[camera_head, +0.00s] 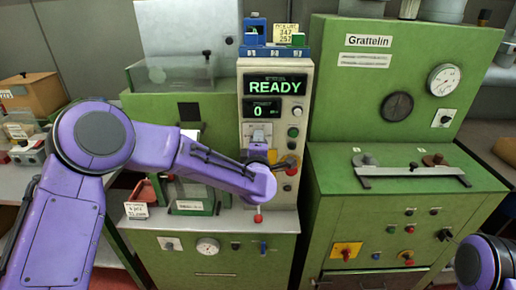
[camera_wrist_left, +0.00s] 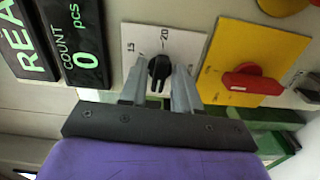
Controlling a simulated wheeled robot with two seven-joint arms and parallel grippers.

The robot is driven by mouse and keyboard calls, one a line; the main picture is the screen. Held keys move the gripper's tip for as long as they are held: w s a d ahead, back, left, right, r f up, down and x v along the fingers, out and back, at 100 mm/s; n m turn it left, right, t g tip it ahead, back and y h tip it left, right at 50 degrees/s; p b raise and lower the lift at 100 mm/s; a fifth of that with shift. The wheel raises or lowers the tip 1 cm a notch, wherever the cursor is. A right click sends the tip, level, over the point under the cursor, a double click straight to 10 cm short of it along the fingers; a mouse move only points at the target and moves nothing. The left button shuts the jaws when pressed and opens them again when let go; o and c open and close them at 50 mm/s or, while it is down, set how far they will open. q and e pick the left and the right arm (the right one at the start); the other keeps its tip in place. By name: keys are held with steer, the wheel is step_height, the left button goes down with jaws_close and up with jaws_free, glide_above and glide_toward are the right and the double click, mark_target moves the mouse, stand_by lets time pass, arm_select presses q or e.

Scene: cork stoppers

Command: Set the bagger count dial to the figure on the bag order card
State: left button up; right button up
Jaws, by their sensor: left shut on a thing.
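The bagger's count dial is a black knob (camera_wrist_left: 159,67) on a white plate (camera_wrist_left: 133,38), with 15 and 20 readable in the left wrist view. The plate also shows in the head view (camera_head: 250,128). My left gripper (camera_wrist_left: 160,82) is shut on the knob, a finger on each side. The fingers hide part of the scale, and I cannot tell which mark the knob points to. The count display (camera_wrist_left: 84,45) reads 0 pcs; the display above it reads READY (camera_head: 275,87). A small white card (camera_head: 136,210) stands at lower left, its print too small to read.
A yellow plate with a red rotary switch (camera_wrist_left: 248,80) is close beside the dial. A yellow card (camera_head: 286,33) with figures stands on top of the bagger by blue and green blocks. A green machine marked Grattelin (camera_head: 400,95) stands to the right.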

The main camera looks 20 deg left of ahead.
arm_select(q)
steer(key=shift+n, duration=0.4)
steer(key=shift+f, duration=0.1)
steer(key=o, duration=0.7)
steer(key=shift+o, duration=0.2)
steer(key=b+v, duration=0.3)
steer(key=v, duration=0.7)
steer(key=shift+s, duration=0.35)
steer(key=shift+d, duration=0.1)
